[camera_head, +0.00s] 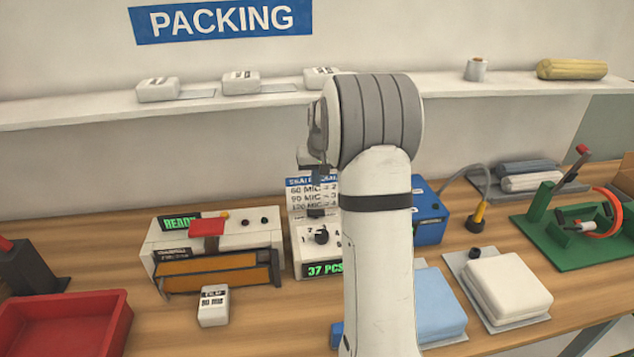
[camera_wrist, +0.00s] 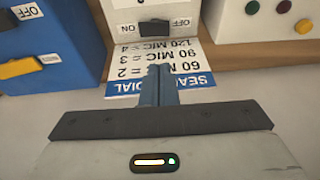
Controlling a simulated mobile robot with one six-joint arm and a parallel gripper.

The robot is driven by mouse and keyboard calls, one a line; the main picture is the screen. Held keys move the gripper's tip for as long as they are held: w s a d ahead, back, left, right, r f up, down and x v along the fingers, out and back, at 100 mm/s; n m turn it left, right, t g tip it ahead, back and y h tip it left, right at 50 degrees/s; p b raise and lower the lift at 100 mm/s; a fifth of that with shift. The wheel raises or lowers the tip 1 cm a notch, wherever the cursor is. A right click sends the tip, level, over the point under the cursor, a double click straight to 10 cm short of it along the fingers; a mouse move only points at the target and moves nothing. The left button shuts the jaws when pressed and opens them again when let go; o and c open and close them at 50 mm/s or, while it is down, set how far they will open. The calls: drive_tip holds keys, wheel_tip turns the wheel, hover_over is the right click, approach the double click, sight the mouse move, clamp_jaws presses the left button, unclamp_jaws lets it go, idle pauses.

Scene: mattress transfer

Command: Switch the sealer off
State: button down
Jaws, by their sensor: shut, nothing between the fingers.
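The sealer (camera_head: 215,240) is the white machine at the left of the bench in the head view, with a lit green READY display (camera_head: 181,222), a red handle and orange bars. In the wrist view a black rocker switch (camera_wrist: 155,27) sits on a white box (camera_wrist: 150,8) between inverted ON and OFF labels. I cannot tell surely which machine this box is, or which way the rocker is set. My gripper (camera_wrist: 158,72) is shut and empty, its fingertips pointing toward the rocker and apart from it in the picture. In the head view my arm partly hides it.
A seal dial card (camera_head: 313,195) stands behind a white dial unit (camera_head: 318,246) reading 37 PCS. A white box with coloured buttons (camera_wrist: 265,22) is right. A red tray (camera_head: 118,315) lies front left.

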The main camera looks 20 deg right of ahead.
drive_tip(key=p, duration=0.2)
hover_over(312, 211)
drive_tip(key=s, duration=0.1)
wheel_tip(312, 211, down, 10)
drive_tip(key=shift+s+r, duration=0.1)
drive_tip(key=shift+a+f, duration=0.1)
drive_tip(key=shift+f, duration=0.7)
drive_tip(key=shift+f, duration=0.15)
